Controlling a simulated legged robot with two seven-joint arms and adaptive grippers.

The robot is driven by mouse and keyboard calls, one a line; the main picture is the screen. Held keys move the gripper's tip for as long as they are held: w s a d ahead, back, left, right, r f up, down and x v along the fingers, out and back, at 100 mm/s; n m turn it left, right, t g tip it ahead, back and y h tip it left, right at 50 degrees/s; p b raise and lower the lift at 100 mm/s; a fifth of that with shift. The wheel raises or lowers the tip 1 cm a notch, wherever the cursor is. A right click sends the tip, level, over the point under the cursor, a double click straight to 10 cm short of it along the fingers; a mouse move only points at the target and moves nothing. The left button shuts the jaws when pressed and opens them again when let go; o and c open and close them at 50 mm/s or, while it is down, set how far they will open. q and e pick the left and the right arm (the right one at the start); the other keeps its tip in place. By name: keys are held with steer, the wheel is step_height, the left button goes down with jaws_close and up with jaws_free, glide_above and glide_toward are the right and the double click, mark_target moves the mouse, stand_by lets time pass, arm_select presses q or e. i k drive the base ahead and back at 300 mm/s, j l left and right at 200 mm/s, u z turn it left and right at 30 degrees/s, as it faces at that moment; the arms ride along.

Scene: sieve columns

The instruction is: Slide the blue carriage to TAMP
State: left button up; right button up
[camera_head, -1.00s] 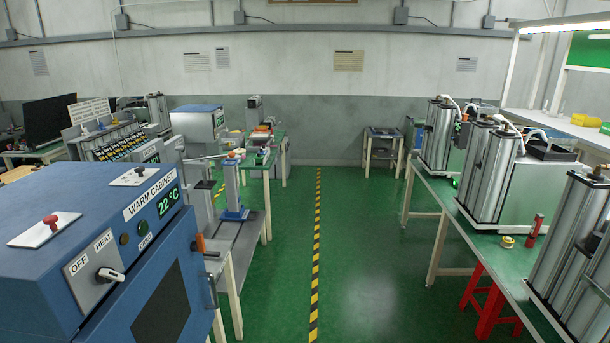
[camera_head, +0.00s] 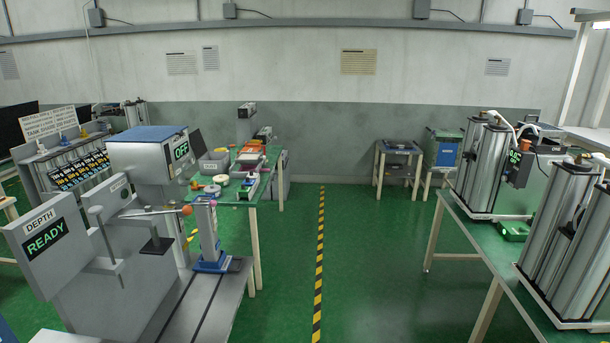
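A blue block-like base (camera_head: 216,263) with a grey upright post (camera_head: 208,228) sits on a grey bench with two dark slots, left of centre. I take it as the blue carriage. Beside it on its left stands a grey machine (camera_head: 120,235) with a blue-topped head (camera_head: 148,150) and a long lever. An orange-red knob (camera_head: 187,210) shows just left of the post. A panel (camera_head: 45,238) reads DEPTH and READY. I cannot make out a TAMP label. Neither of my grippers is in view.
A green-topped table (camera_head: 245,190) with small items stands behind the machine. A long table (camera_head: 462,222) with metal column units (camera_head: 484,165) runs along the right. The green floor between is clear, with a yellow-black stripe (camera_head: 319,265).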

mark_target(224, 262)
steer(key=i+l, duration=0.1)
steer(key=i, duration=2.05)
steer(key=j+u, duration=0.05)
steer(key=j, duration=0.05)
